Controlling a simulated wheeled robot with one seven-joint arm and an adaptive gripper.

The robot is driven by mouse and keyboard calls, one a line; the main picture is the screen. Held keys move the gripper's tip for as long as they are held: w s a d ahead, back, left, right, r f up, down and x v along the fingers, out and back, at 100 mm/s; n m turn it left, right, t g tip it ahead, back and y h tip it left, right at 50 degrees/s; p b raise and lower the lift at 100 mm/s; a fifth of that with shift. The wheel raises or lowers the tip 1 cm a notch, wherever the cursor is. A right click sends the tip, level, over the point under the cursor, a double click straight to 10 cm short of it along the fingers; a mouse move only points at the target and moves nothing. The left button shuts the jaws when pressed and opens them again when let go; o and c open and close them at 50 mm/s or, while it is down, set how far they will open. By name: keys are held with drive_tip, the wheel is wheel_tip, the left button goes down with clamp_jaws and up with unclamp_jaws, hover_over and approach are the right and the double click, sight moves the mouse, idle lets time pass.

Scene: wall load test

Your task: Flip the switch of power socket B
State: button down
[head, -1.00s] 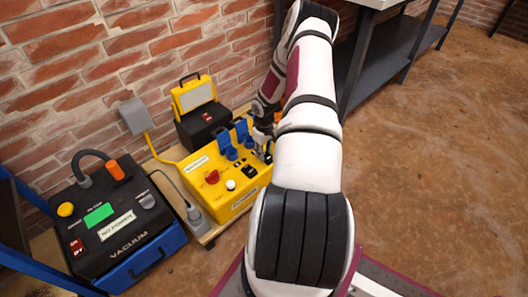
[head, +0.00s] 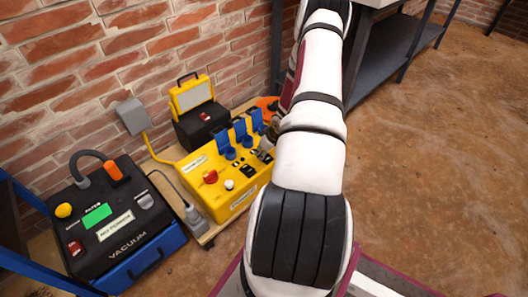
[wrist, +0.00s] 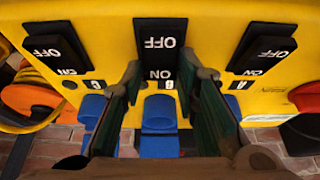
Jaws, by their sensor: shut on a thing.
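The yellow power box (head: 228,205) stands by the brick wall. Its three sockets have raised blue lids (head: 240,130). In the wrist view, the picture is upside down and three black OFF/ON switches show. The middle switch (wrist: 160,40), over the letter B, lies between my fingers. The switches of C (wrist: 58,45) and A (wrist: 262,48) stand to its left and right. My gripper (wrist: 168,75) has one finger at each side of the B switch, near its ON end, and is shut on it. In the head view, my gripper (head: 265,150) is partly hidden by my arm.
A black and yellow case (head: 198,110) and an orange item (head: 267,104) are behind. A grey shelf (head: 385,55) stands at the back right. The right floor is clear.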

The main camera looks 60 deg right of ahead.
drive_tip(key=c, duration=1.2)
unclamp_jaws()
drive_tip(key=shift+c, duration=0.2)
drive_tip(key=shift+r, duration=0.1)
drive_tip(key=v, duration=1.1)
drive_tip(key=shift+s+r, duration=0.25)
drive_tip(key=shift+r, duration=0.05)
drive_tip(key=shift+a+r, duration=0.1)
